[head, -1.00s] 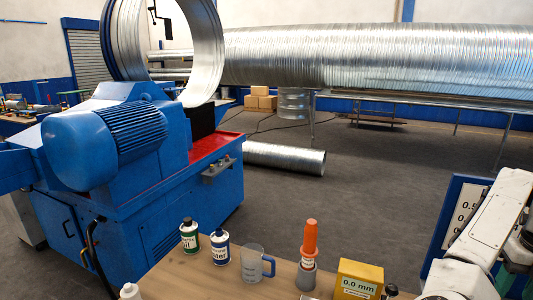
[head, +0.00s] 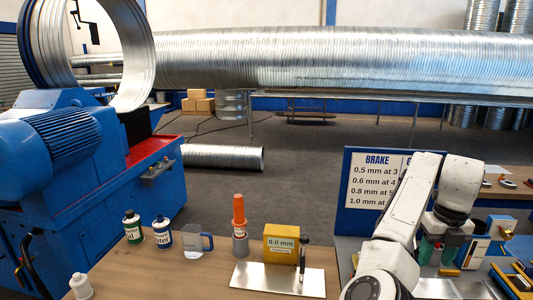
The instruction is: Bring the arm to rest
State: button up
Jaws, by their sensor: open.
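My white arm (head: 408,205) rises at the lower right of the head view, bends at the top and folds down again. My gripper (head: 442,243) hangs at its end, pointing down over the right part of the bench area. It is open. Small green and red parts show around its fingers, and I cannot tell which of them belong to things behind. The fingertips are not clear.
The wooden bench (head: 130,265) holds bottles, a clear jug (head: 193,241), an orange-topped tool (head: 239,222), a yellow box gauge (head: 281,243) and a metal sheet (head: 255,279). A blue-framed brake sign (head: 376,180) stands behind my arm. A blue machine (head: 60,200) is left.

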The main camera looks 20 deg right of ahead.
jog(key=s+a+f+n+t+h, duration=0.15)
jog(key=f+n, duration=0.25)
jog(key=n, duration=0.4)
jog(key=s+a+f+n+h, duration=0.1)
jog(key=s+f+n+h, duration=0.2)
jog(key=n, duration=0.4)
jog(key=a+f+n+t, duration=0.1)
jog(key=a+f+n, duration=0.2)
jog(key=a+n, duration=0.2)
jog(key=s+a+f+n+t+y, duration=0.1)
jog(key=a+f+n, duration=0.2)
jog(key=a+n, duration=0.3)
jog(key=s+a+f+n+t+y, duration=0.1)
jog(key=a+f+n, duration=0.2)
jog(key=a+n, duration=0.3)
jog(key=shift+a+n, duration=0.25)
jog(key=shift+n, duration=0.85)
jog(key=s+a+f+n+y, duration=0.25)
jog(key=s+a+n, duration=0.25)
jog(key=a+n, duration=0.45)
jog(key=s+f+m+g+b, duration=0.1)
jog(key=s+f+b, duration=0.4)
jog(key=f, duration=0.2)
jog(key=s+f+m+g+b, duration=0.1)
jog(key=s+f+g+b, duration=0.1)
jog(key=s+f+b, duration=0.3)
notch_tip(320, 180, down, 4)
jog(key=shift+s+d+r, duration=0.15)
jog(key=shift+s+r, duration=0.05)
jog(key=shift+s, duration=0.05)
